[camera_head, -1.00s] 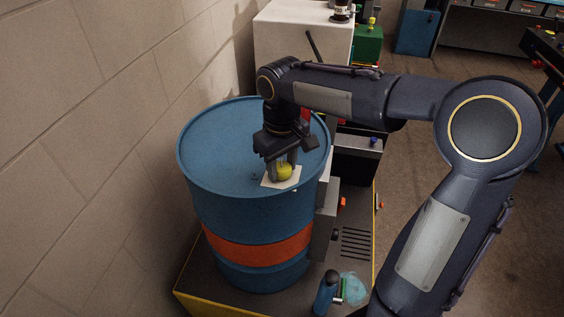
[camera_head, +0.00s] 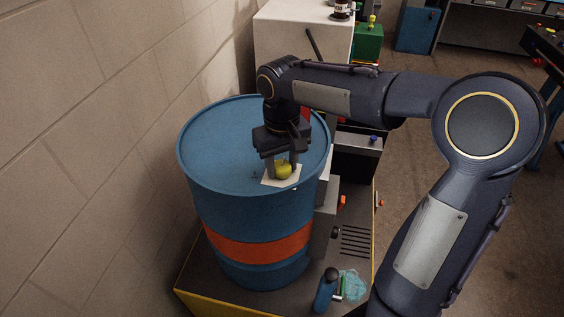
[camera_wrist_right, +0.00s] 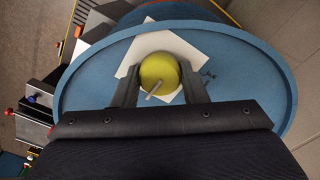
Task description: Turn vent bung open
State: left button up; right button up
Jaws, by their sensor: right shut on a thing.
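The vent bung is a round yellow knob (camera_head: 283,171) on the top of a blue drum (camera_head: 215,140) with an orange band. A white square sheet (camera_head: 289,182) lies around it on the lid. In the right wrist view the yellow knob (camera_wrist_right: 160,74) has a small pale bar on its face, pointing down and left. My right gripper (camera_head: 282,166) comes down from above and is shut on the knob, one finger on each side; the fingers (camera_wrist_right: 160,90) also show in the right wrist view. My left gripper is not in view.
The drum stands on a dark platform (camera_head: 210,285) with a yellow edge, beside a block wall (camera_head: 80,120). A blue bottle (camera_head: 326,290) and a crumpled light-blue cloth (camera_head: 353,287) lie at its front right. A white cabinet (camera_head: 285,35) stands behind.

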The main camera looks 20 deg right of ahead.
aim_at(282, 165)
jog(key=o, duration=1)
notch_tip(282, 165, up, 8)
jog(key=shift+f, duration=0.1)
